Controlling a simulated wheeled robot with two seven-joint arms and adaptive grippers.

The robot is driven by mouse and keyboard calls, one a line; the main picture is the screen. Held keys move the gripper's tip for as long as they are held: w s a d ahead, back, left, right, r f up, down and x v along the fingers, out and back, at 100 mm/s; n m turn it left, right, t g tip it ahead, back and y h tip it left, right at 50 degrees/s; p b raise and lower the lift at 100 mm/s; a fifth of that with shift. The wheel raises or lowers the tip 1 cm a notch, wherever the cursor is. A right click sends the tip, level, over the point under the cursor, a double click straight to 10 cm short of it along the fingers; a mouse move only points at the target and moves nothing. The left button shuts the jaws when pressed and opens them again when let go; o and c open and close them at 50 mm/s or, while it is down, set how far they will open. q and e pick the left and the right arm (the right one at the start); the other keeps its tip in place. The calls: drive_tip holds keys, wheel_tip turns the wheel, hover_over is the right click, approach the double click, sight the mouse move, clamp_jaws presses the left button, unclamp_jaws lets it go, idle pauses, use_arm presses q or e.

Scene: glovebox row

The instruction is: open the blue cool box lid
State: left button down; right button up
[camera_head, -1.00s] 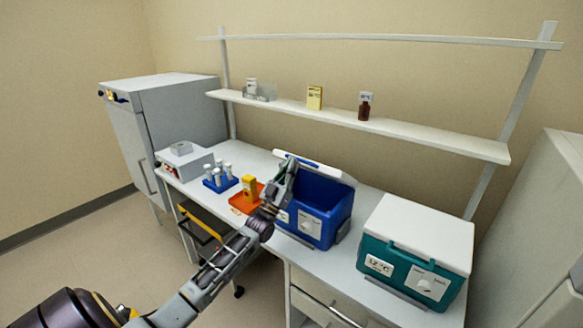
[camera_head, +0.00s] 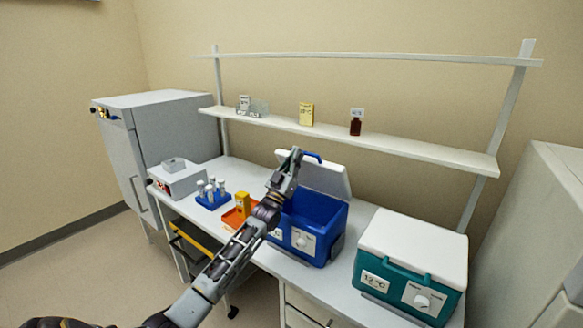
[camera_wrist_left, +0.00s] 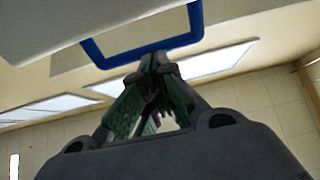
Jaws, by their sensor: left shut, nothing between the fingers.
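The blue cool box (camera_head: 328,240) stands on the bench with its blue inside showing. Its white lid (camera_head: 328,178) is raised at the back, steeply tilted. My left gripper (camera_head: 295,154) is shut and empty, at the lid's upper left edge beside the blue handle (camera_head: 313,157). In the left wrist view, the shut fingertips (camera_wrist_left: 155,60) are at the lower bar of the blue handle (camera_wrist_left: 90,52), and the pale lid (camera_wrist_left: 70,20) fills the upper left. I cannot tell whether the fingers touch the handle. My right gripper is in neither view.
A teal cool box (camera_head: 408,295) with a closed white lid stands to the right. A blue tube rack (camera_head: 211,199), an orange tray (camera_head: 232,220) with a yellow item and a grey device (camera_head: 182,182) are left. A shelf (camera_head: 400,148) runs above the bench behind the lid.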

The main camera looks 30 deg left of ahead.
use_arm(q)
drive_tip(key=w+r, duration=0.1)
drive_tip(key=w, duration=0.2)
drive_tip(key=w+r, duration=0.2)
drive_tip(key=w, duration=0.1)
drive_tip(key=w+r+b, duration=0.1)
drive_tip(key=w, duration=0.2)
drive_tip(key=shift+d+r, duration=0.25)
drive_tip(key=shift+d, duration=0.1)
drive_tip(key=w, duration=0.1)
drive_tip(key=w+g, duration=0.1)
drive_tip(key=w, duration=0.1)
drive_tip(key=shift+d+r+g+p, duration=0.1)
drive_tip(key=shift+r+g+p, duration=0.1)
drive_tip(key=shift+g+p, duration=0.15)
drive_tip(key=shift+s, duration=0.2)
